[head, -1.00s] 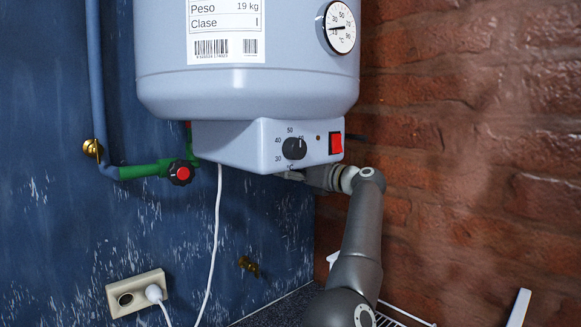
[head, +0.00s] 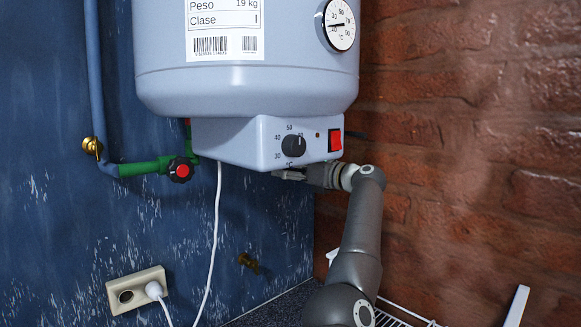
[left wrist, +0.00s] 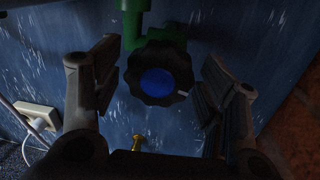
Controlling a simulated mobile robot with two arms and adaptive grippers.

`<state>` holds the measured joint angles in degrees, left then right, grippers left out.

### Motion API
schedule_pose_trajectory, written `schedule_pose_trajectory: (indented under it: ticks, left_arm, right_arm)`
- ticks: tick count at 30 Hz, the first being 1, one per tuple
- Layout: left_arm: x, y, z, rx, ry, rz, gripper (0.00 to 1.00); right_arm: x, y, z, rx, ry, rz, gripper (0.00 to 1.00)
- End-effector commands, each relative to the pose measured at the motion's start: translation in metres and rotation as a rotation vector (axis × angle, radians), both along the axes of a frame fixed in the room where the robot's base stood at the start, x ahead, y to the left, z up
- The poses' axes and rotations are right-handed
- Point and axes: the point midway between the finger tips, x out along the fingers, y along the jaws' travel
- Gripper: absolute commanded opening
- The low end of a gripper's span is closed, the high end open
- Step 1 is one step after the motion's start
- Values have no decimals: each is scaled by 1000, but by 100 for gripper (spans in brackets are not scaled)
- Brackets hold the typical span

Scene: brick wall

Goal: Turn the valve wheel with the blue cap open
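The valve wheel with the blue cap (left wrist: 157,82) shows in the left wrist view as a dark, lobed knob on a green pipe fitting (left wrist: 133,18). In the head view this wheel is hidden behind the heater's control box. My left gripper (head: 290,175) reaches under the box's right side, its fingertips mostly hidden. In the left wrist view the left gripper (left wrist: 160,76) is open, one finger on each side of the wheel with visible gaps. A second wheel, with a red cap (head: 181,170), sits on the green pipe at left. My right gripper is not in view.
The water heater (head: 245,85) hangs directly above my left gripper, with its control box (head: 262,143) close over it. A brick wall (head: 470,150) stands at right. A white cord (head: 216,235) hangs to a socket (head: 122,293). A brass fitting (head: 249,263) juts out below.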

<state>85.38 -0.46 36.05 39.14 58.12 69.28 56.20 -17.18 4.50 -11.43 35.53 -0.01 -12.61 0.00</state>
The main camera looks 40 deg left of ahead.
Motion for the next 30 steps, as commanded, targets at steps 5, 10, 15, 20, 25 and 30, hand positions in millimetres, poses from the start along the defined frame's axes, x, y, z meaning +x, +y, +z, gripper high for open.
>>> schedule_pose_trajectory:
  ticks: [5,10,15,20,25,30]
  left_arm:
    - [0,0,2,3,-1,0,66]
    - [1,-11,2,4,-1,-2,66]
    - [2,-43,0,3,0,-5,66]
    - [3,-78,-1,3,-1,-4,66]
    - [3,-106,-2,2,0,-2,66]
    - [3,-119,-2,2,0,0,66]
  right_arm:
    - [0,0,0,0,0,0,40]
    - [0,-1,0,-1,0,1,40]
    - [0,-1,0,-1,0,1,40]
    - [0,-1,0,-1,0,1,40]
    - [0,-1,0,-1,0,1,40]
    - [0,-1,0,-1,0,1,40]
